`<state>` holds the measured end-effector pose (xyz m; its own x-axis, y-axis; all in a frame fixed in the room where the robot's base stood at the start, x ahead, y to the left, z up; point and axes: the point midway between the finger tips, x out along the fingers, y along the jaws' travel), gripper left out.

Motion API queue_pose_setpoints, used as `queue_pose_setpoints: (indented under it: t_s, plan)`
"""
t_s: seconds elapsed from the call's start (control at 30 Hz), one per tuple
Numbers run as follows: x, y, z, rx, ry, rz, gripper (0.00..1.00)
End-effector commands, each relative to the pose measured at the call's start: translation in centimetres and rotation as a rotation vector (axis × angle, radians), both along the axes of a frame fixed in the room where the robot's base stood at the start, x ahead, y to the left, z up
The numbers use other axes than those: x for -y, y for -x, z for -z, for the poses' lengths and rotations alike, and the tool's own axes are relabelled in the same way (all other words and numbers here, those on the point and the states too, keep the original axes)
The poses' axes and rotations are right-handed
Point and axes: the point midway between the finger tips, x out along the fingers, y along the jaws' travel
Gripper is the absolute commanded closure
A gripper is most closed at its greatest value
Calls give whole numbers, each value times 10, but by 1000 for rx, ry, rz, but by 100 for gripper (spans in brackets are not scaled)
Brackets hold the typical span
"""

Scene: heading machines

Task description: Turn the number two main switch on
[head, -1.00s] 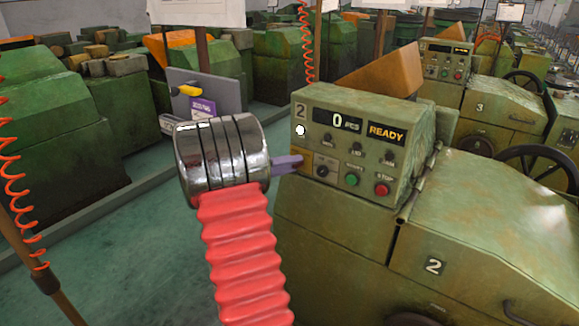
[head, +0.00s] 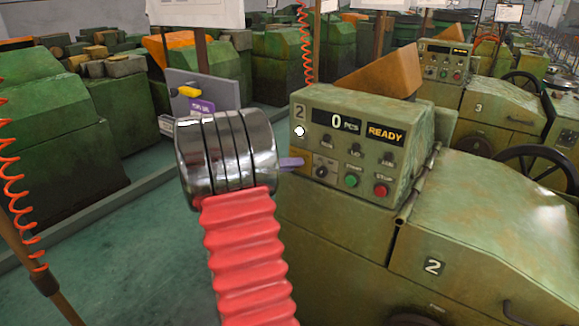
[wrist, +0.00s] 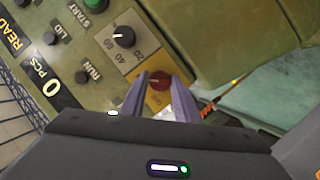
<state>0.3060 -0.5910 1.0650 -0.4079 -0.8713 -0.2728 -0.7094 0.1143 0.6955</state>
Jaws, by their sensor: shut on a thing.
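The number two machine's green panel (head: 345,150) has a lit display showing 0 PCS and READY. In the wrist view a red rotary knob (wrist: 158,79) sits on a yellow plate (wrist: 148,63) at the panel's corner; I take it for the main switch. My gripper (head: 297,163) is at the panel's left edge; it also shows in the wrist view (wrist: 160,88), its purple fingers shut on the red knob's two sides. A small pale mark shows on the knob. In the head view the knob is hidden by the fingers.
A black dial (wrist: 123,37) is close beside the knob. The green START button (head: 351,180) and red STOP button (head: 381,190) are to the right. A grey board (head: 205,92) with a yellow handle stands behind my wrist. Machine three (head: 490,110) is farther back.

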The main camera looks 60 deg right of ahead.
Motion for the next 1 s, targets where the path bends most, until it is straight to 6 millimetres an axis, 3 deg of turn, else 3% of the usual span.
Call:
queue_pose_setpoints:
  t_s: [0.03, 0.3, 0.63, 1.0]
  plan:
    - [-1, 2, 8, -2, -14, 3, 70]
    - [-1, 1, 4, -1, -8, 1, 53]
    - [-4, -2, 1, -1, -3, 0, 53]
    - [-47, -23, -13, -1, -3, -4, 53]
